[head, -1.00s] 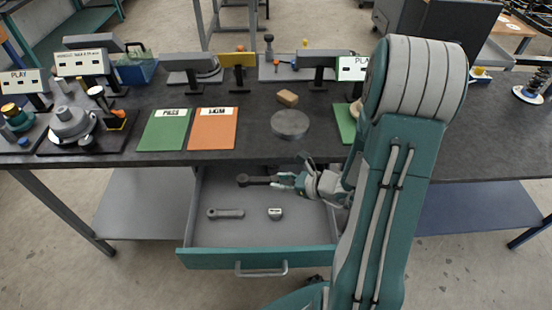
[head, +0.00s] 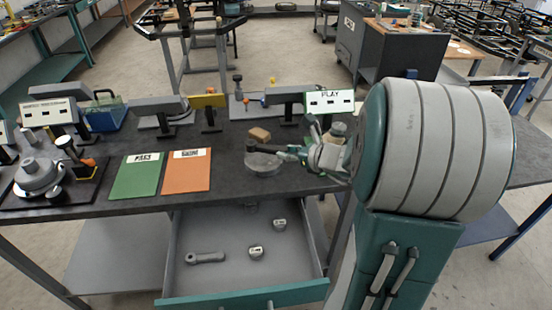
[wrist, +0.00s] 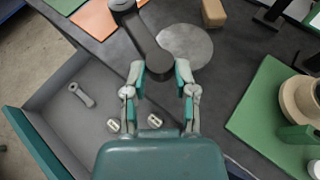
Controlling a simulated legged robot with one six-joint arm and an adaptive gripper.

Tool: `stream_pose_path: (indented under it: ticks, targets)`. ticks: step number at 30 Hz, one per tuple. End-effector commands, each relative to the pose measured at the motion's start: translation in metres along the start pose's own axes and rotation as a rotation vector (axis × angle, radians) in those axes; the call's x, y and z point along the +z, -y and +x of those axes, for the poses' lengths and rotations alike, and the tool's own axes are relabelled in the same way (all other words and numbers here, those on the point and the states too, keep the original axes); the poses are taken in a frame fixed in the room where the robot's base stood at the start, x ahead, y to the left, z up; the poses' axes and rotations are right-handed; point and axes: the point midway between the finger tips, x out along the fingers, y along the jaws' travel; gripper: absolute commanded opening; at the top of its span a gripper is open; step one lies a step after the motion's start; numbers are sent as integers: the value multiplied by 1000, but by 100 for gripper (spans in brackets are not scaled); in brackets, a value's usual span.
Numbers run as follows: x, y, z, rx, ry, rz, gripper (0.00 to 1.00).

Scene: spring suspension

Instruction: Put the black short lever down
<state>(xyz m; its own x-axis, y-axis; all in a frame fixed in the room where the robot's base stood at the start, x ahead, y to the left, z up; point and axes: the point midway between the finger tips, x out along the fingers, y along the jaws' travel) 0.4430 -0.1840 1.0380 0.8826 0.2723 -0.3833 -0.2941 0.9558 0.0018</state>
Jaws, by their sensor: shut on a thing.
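The black short lever (wrist: 143,38) is held in my gripper (wrist: 161,76) and points away from it in the wrist view. In the head view the lever (head: 262,148) shows beside my gripper (head: 298,153), over the workbench near its front edge. The lever overlaps the round grey disc (wrist: 188,42) in the picture. The disc (head: 262,166) lies on the bench top. I cannot tell whether the lever touches the disc or hangs above it.
Below is the open drawer (head: 240,297) with a grey lever (head: 205,257) and small labelled pieces (head: 255,251) inside. Green (head: 135,176) and orange (head: 186,170) sheets lie left of the disc. A tan block (head: 260,134) sits behind it. Another green mat (wrist: 270,105) is at right.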

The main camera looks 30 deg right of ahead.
Motion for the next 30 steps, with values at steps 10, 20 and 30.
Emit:
stream_pose_path:
  ticks: [10,20,30]
  targets:
    - [-13,40,58,2,-1,1,0]
    - [-41,62,98,1,1,-1,0]
    - [-71,66,116,2,-1,2,0]
